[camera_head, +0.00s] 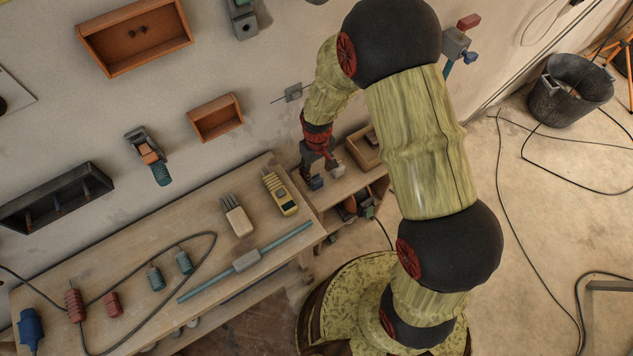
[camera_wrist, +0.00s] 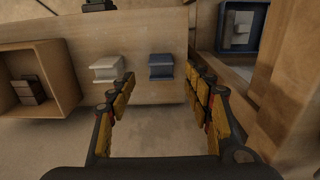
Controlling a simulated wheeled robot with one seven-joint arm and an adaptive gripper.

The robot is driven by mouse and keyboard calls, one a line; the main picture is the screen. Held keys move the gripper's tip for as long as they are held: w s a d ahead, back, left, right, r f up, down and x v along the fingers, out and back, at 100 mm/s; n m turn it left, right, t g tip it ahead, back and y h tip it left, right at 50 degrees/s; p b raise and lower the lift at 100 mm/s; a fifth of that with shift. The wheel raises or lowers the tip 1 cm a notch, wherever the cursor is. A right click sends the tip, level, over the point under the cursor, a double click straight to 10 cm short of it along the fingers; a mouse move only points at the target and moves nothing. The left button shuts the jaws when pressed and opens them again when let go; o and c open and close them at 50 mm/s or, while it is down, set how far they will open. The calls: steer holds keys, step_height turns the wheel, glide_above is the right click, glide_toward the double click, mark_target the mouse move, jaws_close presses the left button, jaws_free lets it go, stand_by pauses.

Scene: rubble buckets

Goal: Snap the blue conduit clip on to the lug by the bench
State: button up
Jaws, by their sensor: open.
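A small blue clip (camera_wrist: 161,66) sits on a light wooden surface in the wrist view, ahead of my gripper (camera_wrist: 162,88). In the head view the blue clip (camera_head: 316,183) shows on the low shelf at the bench's right end. My gripper is open and empty, its fingers spread to either side of the clip's line and apparently short of it. A similar pale grey clip (camera_wrist: 107,69) sits left of the blue one. I cannot tell which fitting is the lug; a grey block with a thin rod (camera_head: 293,92) is fixed to the wall above the shelf.
A wooden box (camera_wrist: 70,75) with a brown block is at the left of the wrist view; a blue-framed recess (camera_wrist: 220,35) and wooden post (camera_wrist: 292,90) are at right. The bench (camera_head: 130,262) holds tools, fittings and a cable. A black bucket (camera_head: 568,90) stands on the floor.

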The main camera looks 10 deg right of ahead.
mark_target(316, 180)
step_height(316, 180, down, 7)
steer(key=b, duration=0.3)
steer(key=shift+a+f, duration=0.1)
steer(key=shift+f, duration=0.05)
steer(key=shift+c, duration=0.4)
steer(key=c, duration=1)
